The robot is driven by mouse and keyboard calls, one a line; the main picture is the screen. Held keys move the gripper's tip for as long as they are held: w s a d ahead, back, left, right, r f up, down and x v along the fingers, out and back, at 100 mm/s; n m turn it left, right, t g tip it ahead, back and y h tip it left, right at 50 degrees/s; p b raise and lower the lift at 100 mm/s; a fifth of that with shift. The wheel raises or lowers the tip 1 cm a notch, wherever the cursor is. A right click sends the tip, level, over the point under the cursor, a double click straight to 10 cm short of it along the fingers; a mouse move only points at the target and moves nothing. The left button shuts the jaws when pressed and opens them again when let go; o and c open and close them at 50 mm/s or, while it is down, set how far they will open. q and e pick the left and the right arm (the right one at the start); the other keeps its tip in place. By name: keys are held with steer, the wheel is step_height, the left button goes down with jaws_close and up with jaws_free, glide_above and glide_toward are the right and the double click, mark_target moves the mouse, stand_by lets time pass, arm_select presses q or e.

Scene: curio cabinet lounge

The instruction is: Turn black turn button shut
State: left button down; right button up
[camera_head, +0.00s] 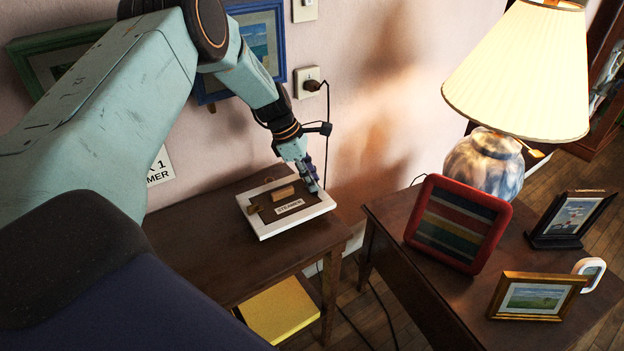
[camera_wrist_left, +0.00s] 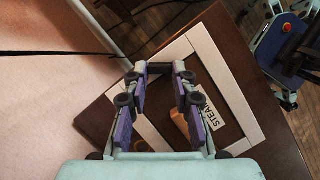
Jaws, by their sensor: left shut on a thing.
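The white-framed panel (camera_head: 262,227) lies on a wooden side table, with a dark board inside, a STEAMER label (camera_head: 289,207) and tan wooden pieces (camera_head: 284,192). My left gripper (camera_head: 314,186) comes down at the panel's right side. In the left wrist view the panel (camera_wrist_left: 232,95) lies below the gripper (camera_wrist_left: 156,72), whose fingertips are closed on a small black piece, the black turn button (camera_wrist_left: 158,68). The button is hidden by the fingers in the head view. My right gripper is not in view.
The side table (camera_head: 195,225) has bare wood left of the panel. A yellow item (camera_head: 280,310) sits on its lower shelf. A second table (camera_head: 400,235) holds a lamp (camera_head: 482,165), a red frame (camera_head: 458,222) and smaller frames. A cord hangs from the wall outlet (camera_head: 307,82) behind the gripper.

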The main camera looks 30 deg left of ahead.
arm_select(q)
steer(key=m, duration=0.1)
steer(key=m+g+b, duration=0.1)
steer(key=m, duration=0.1)
steer(key=shift+a+f, duration=0.1)
steer(key=shift+f, duration=0.2)
steer(key=m+g+b, duration=0.1)
steer(key=m+b, duration=0.1)
steer(key=shift+w+a+m, duration=0.1)
steer(key=shift+m, duration=0.2)
steer(key=m+b, duration=0.2)
steer(key=m+g+b, duration=0.1)
steer(key=b, duration=0.1)
steer(key=shift+w+m+g, duration=0.2)
steer(key=shift+m+g, duration=0.1)
steer(key=shift+m, duration=0.1)
steer(key=shift+m+g+b, duration=0.4)
steer(key=shift+m+b, duration=0.35)
steer(key=shift+m, duration=0.05)
steer(key=shift+r, duration=0.1)
steer(key=c, duration=1.1)
jaws_free()
steer(key=shift+w+a, duration=0.1)
steer(key=shift+w, duration=0.05)
steer(key=shift+r, duration=0.1)
steer(key=shift+r, duration=0.1)
